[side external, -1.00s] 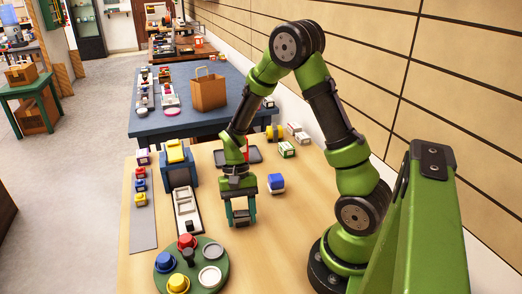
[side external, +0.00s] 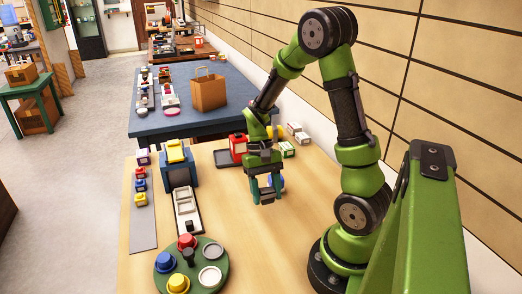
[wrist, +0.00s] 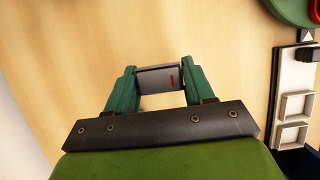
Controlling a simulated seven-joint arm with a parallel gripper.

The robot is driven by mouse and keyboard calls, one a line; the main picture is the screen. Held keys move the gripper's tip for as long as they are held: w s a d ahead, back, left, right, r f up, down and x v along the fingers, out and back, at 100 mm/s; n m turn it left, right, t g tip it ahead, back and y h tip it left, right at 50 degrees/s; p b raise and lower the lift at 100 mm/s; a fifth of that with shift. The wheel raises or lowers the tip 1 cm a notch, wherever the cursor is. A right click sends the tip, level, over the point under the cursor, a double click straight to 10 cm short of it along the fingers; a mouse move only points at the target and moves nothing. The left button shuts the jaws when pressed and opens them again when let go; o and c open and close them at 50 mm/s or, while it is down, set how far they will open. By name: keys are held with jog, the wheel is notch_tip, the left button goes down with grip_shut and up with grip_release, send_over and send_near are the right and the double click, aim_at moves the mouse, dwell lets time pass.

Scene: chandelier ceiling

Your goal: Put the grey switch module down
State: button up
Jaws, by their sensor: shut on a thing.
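The grey switch module (wrist: 158,80) is a small dark-grey block with a red mark on its face. In the wrist view it sits between the two green fingertips of my gripper (wrist: 156,80), which is shut on it. In the side view my gripper (side external: 265,190) points down over the right-middle part of the wooden table (side external: 245,235). The module is hard to make out there between the fingers. I cannot tell from these views whether it touches the table top.
A blue-and-white block (side external: 281,183) is partly hidden behind my gripper. A white-socketed rail (side external: 186,213) and a green round stand (side external: 208,249) with coloured knobs lie to the left. A red block (side external: 238,146) stands by a dark tray (side external: 222,158). The wood in front is clear.

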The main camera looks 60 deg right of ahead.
send_over(236, 194)
jog(key=w+d, duration=0.1)
jog(key=shift+f, duration=0.65)
jog(key=shift+w+d+f, duration=0.1)
jog(key=shift+f, duration=1.65)
jog(key=shift+f, duration=0.1)
jog(key=o, duration=1)
